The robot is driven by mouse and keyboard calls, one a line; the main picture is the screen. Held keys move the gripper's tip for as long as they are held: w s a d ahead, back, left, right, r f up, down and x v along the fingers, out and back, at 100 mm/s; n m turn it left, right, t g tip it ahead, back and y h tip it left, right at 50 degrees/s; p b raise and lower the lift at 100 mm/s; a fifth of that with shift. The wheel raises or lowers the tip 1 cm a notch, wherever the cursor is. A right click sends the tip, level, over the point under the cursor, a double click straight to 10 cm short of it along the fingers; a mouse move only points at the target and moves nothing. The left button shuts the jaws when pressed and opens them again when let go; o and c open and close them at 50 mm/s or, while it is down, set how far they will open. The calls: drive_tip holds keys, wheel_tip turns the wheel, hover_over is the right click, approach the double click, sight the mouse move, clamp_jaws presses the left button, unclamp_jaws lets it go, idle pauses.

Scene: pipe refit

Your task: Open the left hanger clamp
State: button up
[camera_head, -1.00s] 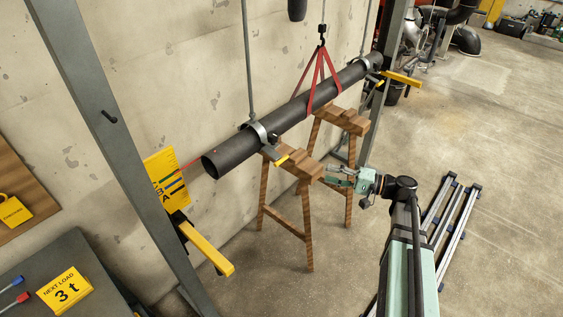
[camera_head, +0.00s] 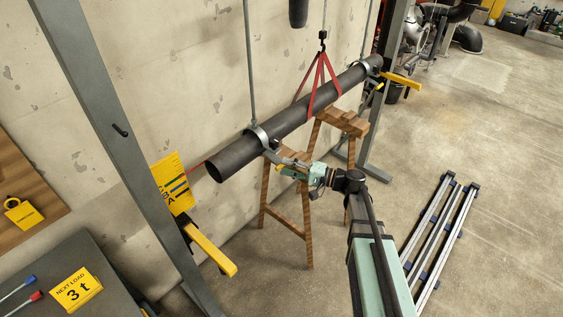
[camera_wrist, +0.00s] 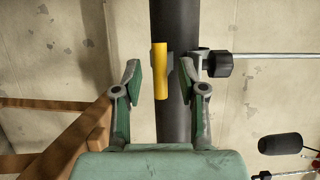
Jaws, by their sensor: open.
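The left hanger clamp (camera_head: 256,136) is a grey metal ring around the dark pipe (camera_head: 231,159), at the foot of a hanging rod. In the wrist view, its yellow lever handle (camera_wrist: 160,70) lies between the fingers of my gripper (camera_wrist: 160,82), with a gap on each side. My gripper (camera_head: 281,165) is open and just right of the clamp in the head view. A black knob (camera_wrist: 217,64) of the clamp sits right of the right finger. The fingers partly hide the handle in the head view.
A red sling (camera_head: 318,85) holds the pipe farther along, with another clamp (camera_head: 373,64) at the far end. Wooden trestles (camera_head: 308,225) stand beneath. A yellow bracket (camera_head: 211,250) sits on the left steel post (camera_head: 110,130).

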sight(263, 153)
drive_tip(key=shift+p+x, duration=0.3)
drive_tip(key=shift+x, duration=1)
clamp_jaws()
drive_tip(key=shift+f+b, duration=0.15)
drive_tip(key=shift+b, duration=0.2)
